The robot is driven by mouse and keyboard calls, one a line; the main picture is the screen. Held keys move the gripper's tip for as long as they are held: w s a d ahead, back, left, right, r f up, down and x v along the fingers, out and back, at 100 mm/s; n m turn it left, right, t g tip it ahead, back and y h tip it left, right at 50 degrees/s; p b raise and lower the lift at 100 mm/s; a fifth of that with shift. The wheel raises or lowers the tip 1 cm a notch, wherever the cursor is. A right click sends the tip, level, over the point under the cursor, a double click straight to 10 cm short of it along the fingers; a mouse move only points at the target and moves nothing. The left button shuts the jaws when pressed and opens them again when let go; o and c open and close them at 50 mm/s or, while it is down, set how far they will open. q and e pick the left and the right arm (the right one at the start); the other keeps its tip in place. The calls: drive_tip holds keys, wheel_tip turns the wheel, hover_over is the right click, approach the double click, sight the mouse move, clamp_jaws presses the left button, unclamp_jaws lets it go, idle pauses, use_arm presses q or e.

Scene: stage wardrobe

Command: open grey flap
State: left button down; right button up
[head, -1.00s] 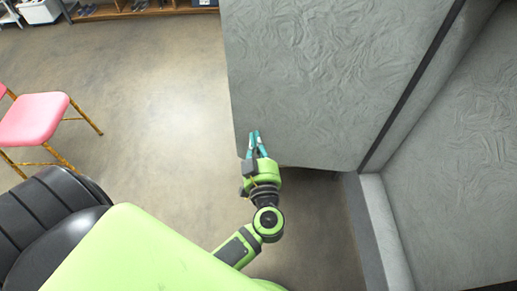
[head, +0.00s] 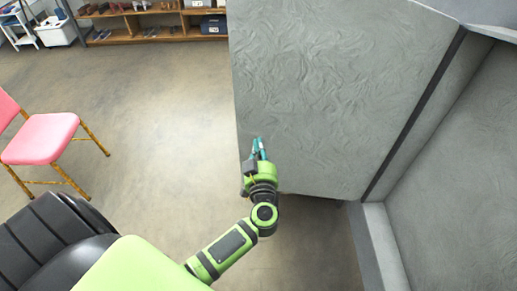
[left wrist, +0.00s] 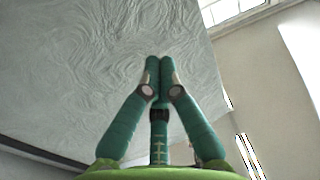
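The grey flap (head: 335,85) is a large panel with a swirled surface, standing out from the grey structure at the right. A dark strip runs along its right side. My left gripper (head: 259,143) is in front of the flap's face, near its lower left corner. My right gripper is in neither view.
A pink chair (head: 42,138) stands at the left. A low wooden shelf (head: 150,22) with shoes and a white bin (head: 55,32) are at the back. The floor (head: 165,120) between chair and flap is clear. A grey wall panel (head: 460,170) stands at the right.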

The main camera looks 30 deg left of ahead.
sight(258, 115)
use_arm(q)
drive_tip(key=w+a+h, duration=0.1)
drive_tip(key=w+a, duration=0.1)
drive_tip(key=w+a+m+t+h+p, duration=0.1)
drive_tip(key=w, duration=0.2)
drive_tip(key=w+a+m+h, duration=0.1)
drive_tip(key=w+a, duration=0.1)
drive_tip(key=w, duration=0.1)
drive_tip(key=shift+w+a+t, duration=0.2)
drive_tip(key=shift+a+t, duration=0.1)
drive_tip(key=shift+a, duration=0.05)
drive_tip(key=shift+s, duration=0.15)
